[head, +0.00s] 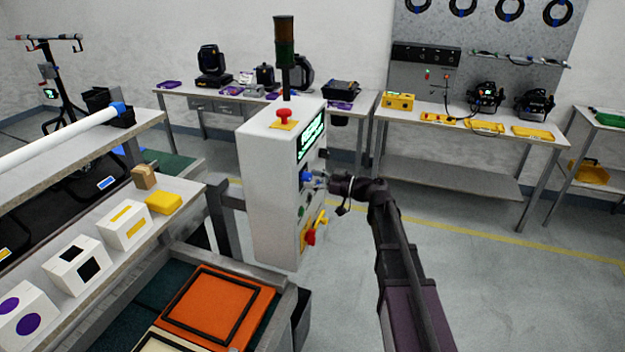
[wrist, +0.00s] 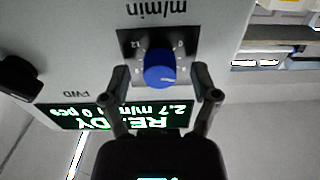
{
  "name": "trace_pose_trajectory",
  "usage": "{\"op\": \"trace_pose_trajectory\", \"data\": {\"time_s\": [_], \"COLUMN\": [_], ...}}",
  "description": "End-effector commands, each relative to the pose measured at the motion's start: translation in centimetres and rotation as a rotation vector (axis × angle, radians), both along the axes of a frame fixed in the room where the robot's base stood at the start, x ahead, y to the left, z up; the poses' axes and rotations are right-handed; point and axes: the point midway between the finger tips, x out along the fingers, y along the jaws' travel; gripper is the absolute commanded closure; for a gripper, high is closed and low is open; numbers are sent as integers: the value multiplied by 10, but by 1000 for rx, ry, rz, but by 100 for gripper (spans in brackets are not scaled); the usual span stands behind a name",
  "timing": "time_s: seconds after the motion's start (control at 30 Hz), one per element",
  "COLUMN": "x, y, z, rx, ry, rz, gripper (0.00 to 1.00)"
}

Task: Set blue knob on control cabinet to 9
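The control cabinet (head: 262,165) is a white upright box in the middle of the head view. Its blue knob (head: 304,176) is on the right-hand face, below a lit green display (head: 311,136). In the wrist view, which is upside down, the blue knob (wrist: 160,68) sits on a dark scale plate with small numbers; 12 and 0 are readable. The white pointer mark is near the knob's lower edge. My gripper (wrist: 162,82) is open, with one finger on each side of the knob and visible gaps. The display (wrist: 150,115) shows READY and 2.7 m/min, partly hidden by my gripper.
A red button (head: 284,115) and a stack light (head: 285,45) top the cabinet. A red-and-yellow switch (head: 310,236) is below the knob. A black knob (wrist: 18,76) marked FWD is beside the display. A conveyor frame stands left; open floor lies right.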

Motion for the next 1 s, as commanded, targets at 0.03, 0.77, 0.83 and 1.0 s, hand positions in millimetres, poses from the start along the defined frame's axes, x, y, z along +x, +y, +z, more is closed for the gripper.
{"op": "trace_pose_trajectory", "data": {"time_s": [0.03, 0.77, 0.83, 1.0], "x": [0, 0, 0, 0], "y": [0, 0, 0, 0], "z": [0, 0, 0, 0], "rx": [0, 25, 36, 74], "ry": [0, 70, 102, 207], "rz": [0, 1, 1, 1], "gripper": [37, 100, 100, 100]}}
